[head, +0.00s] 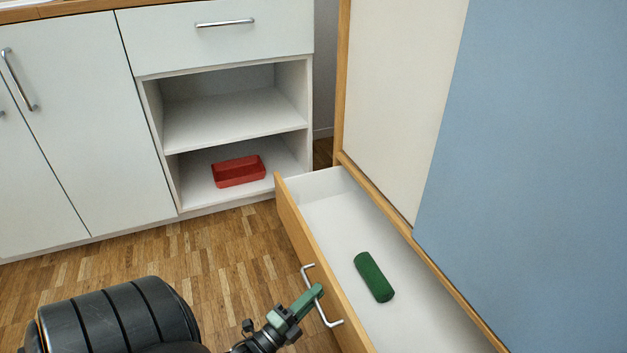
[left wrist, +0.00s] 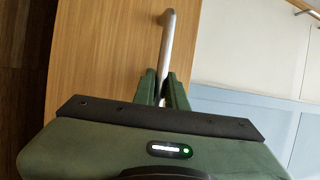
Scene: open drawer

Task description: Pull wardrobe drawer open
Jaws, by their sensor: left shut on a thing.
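The wardrobe drawer (head: 296,232) at the lower right stands pulled out, with a wooden front and a white inside. Its silver bar handle (head: 333,322) is on the front, and it also shows in the left wrist view (left wrist: 168,40). My left gripper (head: 316,293) is shut on this handle. In the left wrist view its green fingers (left wrist: 161,86) sit on either side of the bar. The wardrobe (head: 400,100) has a cream and a blue door above the drawer. My right gripper is not in view.
A dark green cylinder-like object (head: 373,277) lies inside the drawer. A white cabinet (head: 85,130) with open shelves stands at the back left, with a red tray (head: 238,172) on its lower shelf. Wooden floor (head: 215,250) in front of the drawer is clear.

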